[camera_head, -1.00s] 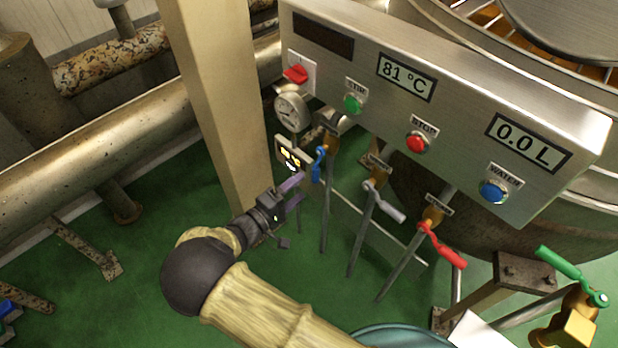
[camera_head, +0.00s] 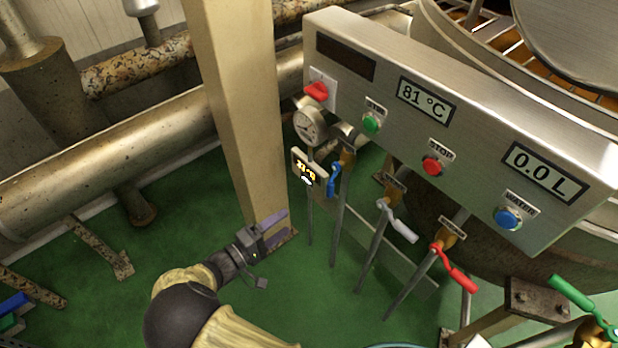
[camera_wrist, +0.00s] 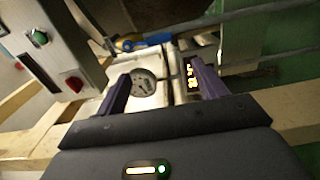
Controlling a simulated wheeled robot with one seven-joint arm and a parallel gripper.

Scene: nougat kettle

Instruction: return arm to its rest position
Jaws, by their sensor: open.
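My gripper (camera_head: 275,229) is in the lower middle of the head view, in front of the foot of a beige post (camera_head: 240,110). Its two purple-grey fingers stand apart with nothing between them. In the wrist view my gripper (camera_wrist: 160,90) shows both fingers spread. A round dial gauge (camera_wrist: 143,88) and a small dark display with yellow digits (camera_wrist: 191,78) show beyond them, apart from the fingers. My arm comes in from the bottom edge of the head view.
A steel control panel (camera_head: 470,120) hangs at upper right on the kettle, reading 81 °C and 0.0 L. Below it are blue (camera_head: 334,179), grey (camera_head: 397,222) and red (camera_head: 454,268) valve handles. A large pipe (camera_head: 110,165) runs at left. Green floor (camera_head: 190,230) lies open around my gripper.

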